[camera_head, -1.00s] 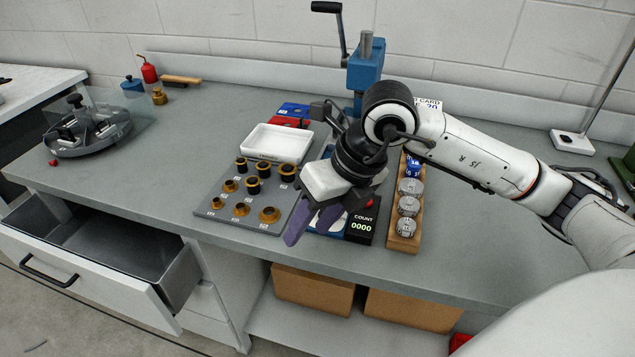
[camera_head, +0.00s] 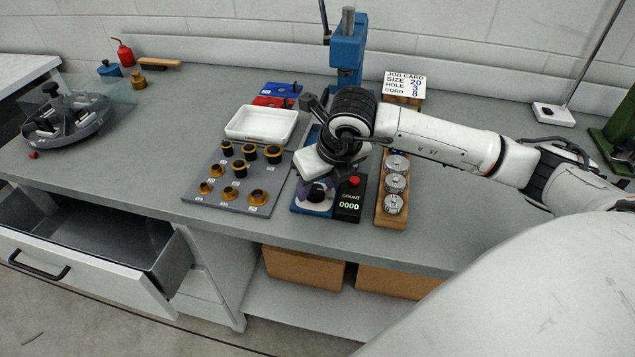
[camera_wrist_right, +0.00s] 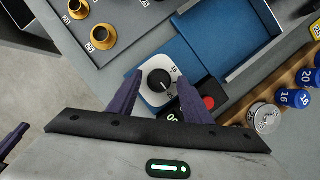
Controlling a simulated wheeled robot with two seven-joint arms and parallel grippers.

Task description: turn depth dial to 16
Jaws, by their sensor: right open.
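The depth dial (camera_wrist_right: 159,81) is a black round knob with a pale pointer line on a white plate (camera_wrist_right: 151,98), at the front of the blue press base (camera_wrist_right: 191,57). In the right wrist view my right gripper (camera_wrist_right: 157,80) is open, its purple fingers on either side of the knob. I cannot tell whether they touch it. In the head view the right gripper (camera_head: 316,192) is over the front of the press base and partly hides the dial.
A counter box (camera_head: 349,199) reading 0000 with a red button stands right beside the dial. A wooden rack (camera_head: 381,219) of several dies is further right. A plate of bushings (camera_head: 229,205) lies left. The drawer (camera_head: 100,262) is open.

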